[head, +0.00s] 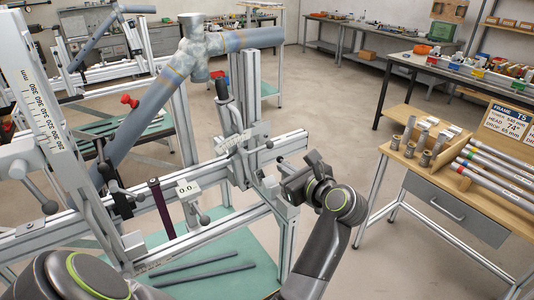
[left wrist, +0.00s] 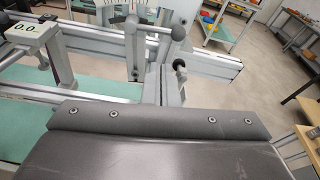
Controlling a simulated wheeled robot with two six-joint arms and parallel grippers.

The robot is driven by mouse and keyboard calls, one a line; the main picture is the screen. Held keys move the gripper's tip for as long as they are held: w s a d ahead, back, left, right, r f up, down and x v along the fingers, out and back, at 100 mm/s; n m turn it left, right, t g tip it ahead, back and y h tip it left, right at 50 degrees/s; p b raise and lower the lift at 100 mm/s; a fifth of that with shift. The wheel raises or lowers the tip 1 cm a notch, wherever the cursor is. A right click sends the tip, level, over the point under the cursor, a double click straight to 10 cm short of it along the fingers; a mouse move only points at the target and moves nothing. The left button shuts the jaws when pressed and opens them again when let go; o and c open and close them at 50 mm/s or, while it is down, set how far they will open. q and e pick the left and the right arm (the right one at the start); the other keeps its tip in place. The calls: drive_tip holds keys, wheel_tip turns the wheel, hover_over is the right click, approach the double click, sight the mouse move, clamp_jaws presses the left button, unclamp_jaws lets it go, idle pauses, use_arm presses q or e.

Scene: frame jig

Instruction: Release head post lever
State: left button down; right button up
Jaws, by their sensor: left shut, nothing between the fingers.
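The jig's upright metal post (head: 243,92) stands on a horizontal rail near the middle of the head view. A black-handled lever (head: 222,89) points up beside it, and a smaller knobbed handle (head: 269,144) sits at the clamp lower down. None is labelled, so I cannot tell which is the head post lever. My left gripper (head: 291,187) is shut and empty, just right of a short pin on the rail; contact cannot be told. In the left wrist view a T-shaped handle (left wrist: 150,24) is ahead, and a dark housing hides the fingers. My right gripper is out of view.
A grey tube frame (head: 150,112) spans the jig. A wooden bench (head: 400,165) with tubes stands right. Floor between jig and bench is clear.

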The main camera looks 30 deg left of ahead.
sight(257, 149)
use_arm(q)
drive_tip(key=p+x, duration=0.4)
drive_tip(key=x, duration=0.6)
idle(0.5)
drive_tip(key=shift+r+n+b, duration=0.1)
drive_tip(key=shift+n+b, duration=0.2)
drive_tip(key=shift+b, duration=0.3)
